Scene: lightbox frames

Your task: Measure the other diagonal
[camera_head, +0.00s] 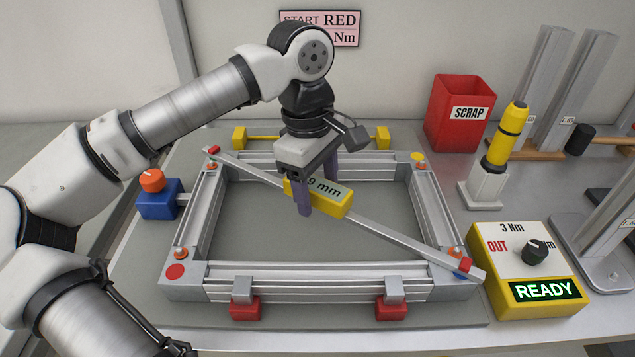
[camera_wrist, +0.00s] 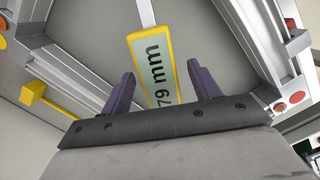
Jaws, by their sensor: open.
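A grey measuring bar (camera_head: 400,237) with red end tips lies diagonally across the aluminium frame (camera_head: 330,268), from the back left corner to the front right corner. Its yellow readout block (camera_head: 335,207) sits near mid-bar, and its display reads "9 mm" in the head view, partly hidden. The block also shows in the wrist view (camera_wrist: 148,50), reading "79 mm", its first digits possibly hidden. My gripper (camera_head: 318,192) is open, with its purple fingers on either side of the block. In the wrist view the gripper (camera_wrist: 160,72) has a gap beside each finger.
A red dot (camera_head: 175,271) marks the front left corner and a yellow dot (camera_head: 417,157) the back right. Red clamps (camera_head: 391,307) hold the front rail; a blue block (camera_head: 158,200) stands left. The torque box (camera_head: 525,265), yellow driver (camera_head: 505,138) and scrap bin (camera_head: 461,125) stand right.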

